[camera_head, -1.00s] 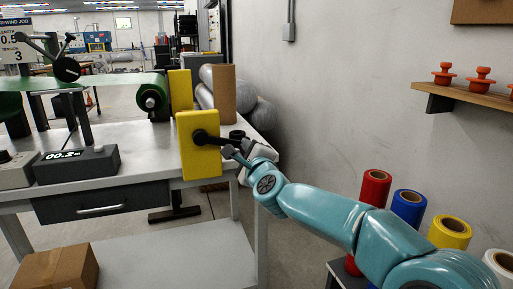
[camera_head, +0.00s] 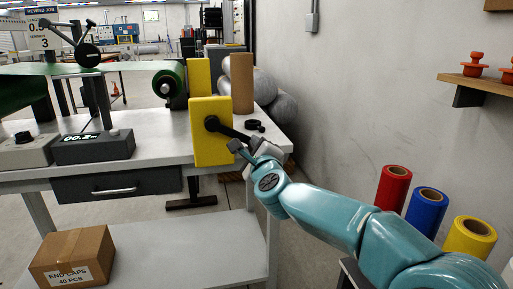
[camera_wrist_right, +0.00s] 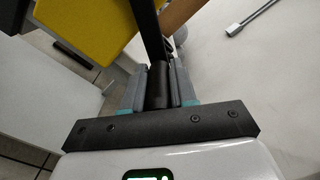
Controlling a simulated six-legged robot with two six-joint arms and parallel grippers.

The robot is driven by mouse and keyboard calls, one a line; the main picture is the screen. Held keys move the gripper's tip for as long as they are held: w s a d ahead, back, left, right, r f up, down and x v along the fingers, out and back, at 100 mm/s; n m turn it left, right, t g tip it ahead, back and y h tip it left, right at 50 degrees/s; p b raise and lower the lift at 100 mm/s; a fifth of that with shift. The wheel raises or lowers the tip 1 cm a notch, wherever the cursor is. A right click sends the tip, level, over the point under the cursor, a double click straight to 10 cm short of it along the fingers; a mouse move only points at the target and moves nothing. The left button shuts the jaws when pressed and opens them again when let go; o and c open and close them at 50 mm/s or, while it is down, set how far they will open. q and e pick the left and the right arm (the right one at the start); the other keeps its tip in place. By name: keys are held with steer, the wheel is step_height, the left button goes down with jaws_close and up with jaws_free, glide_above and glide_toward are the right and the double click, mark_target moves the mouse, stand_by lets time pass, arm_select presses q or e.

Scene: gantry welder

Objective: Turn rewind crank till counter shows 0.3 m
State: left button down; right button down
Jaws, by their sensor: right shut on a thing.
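The rewind crank (camera_head: 228,130) is a black arm on the face of a yellow housing (camera_head: 211,146) at the bench's right end. Its arm points right and slightly down. My right gripper (camera_head: 242,147) is shut on the crank's dark handle, which shows between the fingers in the right wrist view (camera_wrist_right: 157,85). The counter (camera_head: 94,146) is a dark box on the bench; its display seems to read 00.2 m, with the last part hard to read. The green roll (camera_head: 169,85) sits behind the housing. My left gripper is not in view.
A job sign (camera_head: 43,30) stands at upper left, partly cut off. A cardboard tube (camera_head: 242,83) stands behind the housing, near a black ring (camera_head: 255,125). Red (camera_head: 393,187), blue (camera_head: 427,210) and yellow (camera_head: 469,237) rolls stand beside my right arm. A carton (camera_head: 73,257) sits low left.

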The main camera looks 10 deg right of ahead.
steer(key=shift+a+f, duration=0.1)
steer(key=shift+a, duration=0.2)
steer(key=c, duration=0.9)
jaws_free()
steer(key=shift+w+a, duration=0.1)
steer(key=shift+d, duration=0.25)
steer(key=s, duration=1.6)
steer(key=shift+s+d, duration=0.3)
